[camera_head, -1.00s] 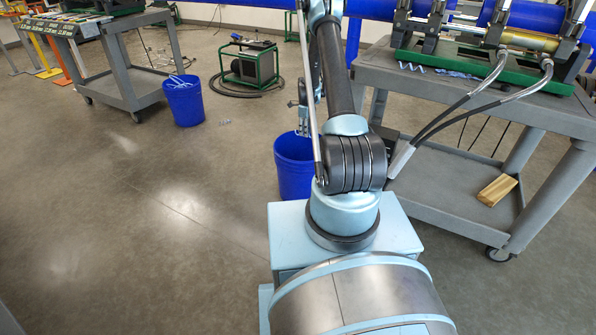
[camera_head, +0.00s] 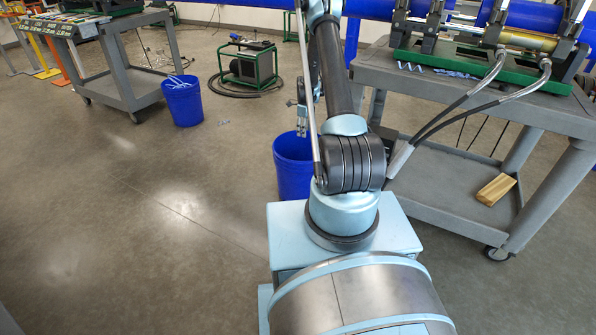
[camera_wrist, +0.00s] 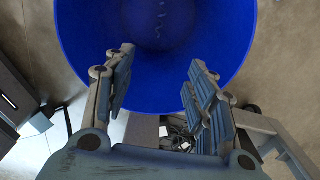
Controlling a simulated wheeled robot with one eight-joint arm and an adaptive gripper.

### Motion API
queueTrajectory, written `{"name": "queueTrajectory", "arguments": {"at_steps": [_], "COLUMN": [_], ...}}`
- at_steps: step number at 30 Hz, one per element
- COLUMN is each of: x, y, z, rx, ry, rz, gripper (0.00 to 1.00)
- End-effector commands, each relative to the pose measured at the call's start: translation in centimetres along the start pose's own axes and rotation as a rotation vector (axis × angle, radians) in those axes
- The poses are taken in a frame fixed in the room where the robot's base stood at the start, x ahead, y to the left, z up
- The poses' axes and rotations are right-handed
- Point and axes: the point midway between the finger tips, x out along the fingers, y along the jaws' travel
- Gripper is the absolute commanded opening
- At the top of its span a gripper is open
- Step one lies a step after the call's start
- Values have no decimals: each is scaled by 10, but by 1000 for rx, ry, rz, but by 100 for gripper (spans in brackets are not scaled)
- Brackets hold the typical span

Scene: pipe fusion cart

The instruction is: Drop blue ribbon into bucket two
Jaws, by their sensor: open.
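A blue bucket (camera_head: 292,178) stands on the floor behind my base, partly hidden by my arm. In the wrist view the same bucket (camera_wrist: 85,35) opens right below my gripper (camera_wrist: 160,68). My gripper is open, its two fingers apart with nothing between them. It also shows over the bucket's rim in the head view (camera_head: 302,120). A thin curly strand (camera_wrist: 160,20), perhaps the blue ribbon, lies at the bottom of the bucket. Its colour is hard to tell against the blue.
A second blue bucket (camera_head: 183,106) with pale strips in it stands farther left beside a grey cart (camera_head: 130,92). A larger grey cart (camera_head: 455,85) with the fusion machine stands close on the right. A wood block (camera_head: 496,189) lies on its lower shelf. The left floor is clear.

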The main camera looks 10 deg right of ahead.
Motion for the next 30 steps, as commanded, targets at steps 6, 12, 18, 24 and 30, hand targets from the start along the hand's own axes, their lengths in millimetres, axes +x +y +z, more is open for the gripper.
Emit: {"name": "queueTrajectory", "arguments": {"at_steps": [6,12,18,24,30], "x": [-34,-70,-97,-110,-111], "y": [0,-1,-1,-1,-1], "z": [0,1,1,1,1], "rx": [0,0,0,0,0], "ry": [0,1,1,1,1], "rz": [0,0,0,0,0], "gripper": [51,51,51,51,51]}}
